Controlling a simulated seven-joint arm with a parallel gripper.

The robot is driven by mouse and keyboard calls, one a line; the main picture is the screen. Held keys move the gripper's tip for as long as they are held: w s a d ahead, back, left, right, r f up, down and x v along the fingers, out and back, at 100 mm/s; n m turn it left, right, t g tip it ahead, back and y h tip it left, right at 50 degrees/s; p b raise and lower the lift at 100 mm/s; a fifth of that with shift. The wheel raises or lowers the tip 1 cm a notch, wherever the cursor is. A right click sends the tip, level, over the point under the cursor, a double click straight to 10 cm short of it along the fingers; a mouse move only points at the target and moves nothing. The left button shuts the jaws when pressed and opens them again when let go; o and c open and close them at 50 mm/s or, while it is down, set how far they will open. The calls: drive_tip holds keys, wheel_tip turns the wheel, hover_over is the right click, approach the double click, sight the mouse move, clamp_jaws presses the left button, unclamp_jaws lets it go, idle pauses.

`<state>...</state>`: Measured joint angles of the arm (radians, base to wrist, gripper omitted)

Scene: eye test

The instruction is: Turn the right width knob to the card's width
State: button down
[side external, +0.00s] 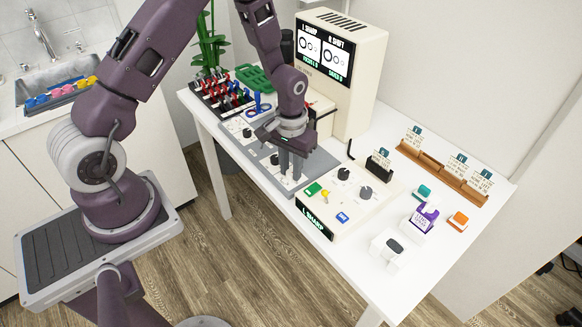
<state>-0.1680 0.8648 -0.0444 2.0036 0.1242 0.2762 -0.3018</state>
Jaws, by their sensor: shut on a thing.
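My gripper (291,176) points straight down over the right part of a grey base (316,166) with pale panels. Its fingers are closed at the panel on what seems to be a knob, which they hide; I cannot read its setting. Two other dark knobs show on the panels to the left, one at the middle (273,159) and one farther left (247,132). A small card (381,154) stands in a black holder (377,166) behind the control box; its print is too small to read.
A cream control box (376,206) beside the gripper has two dark knobs and coloured buttons. A screen machine (345,80) stands behind. A wooden card rack (430,163), purple-labelled bottle (423,219) and white case (386,251) are at right. The table's front right corner is clear.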

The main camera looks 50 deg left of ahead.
sight(291, 172)
drive_tip(key=m, duration=0.5)
drive_tip(key=shift+m, duration=0.3)
idle(0.4)
drive_tip(key=c, duration=1.2)
unclamp_jaws()
wheel_tip(291, 172, up, 7)
drive_tip(key=shift+r, duration=0.1)
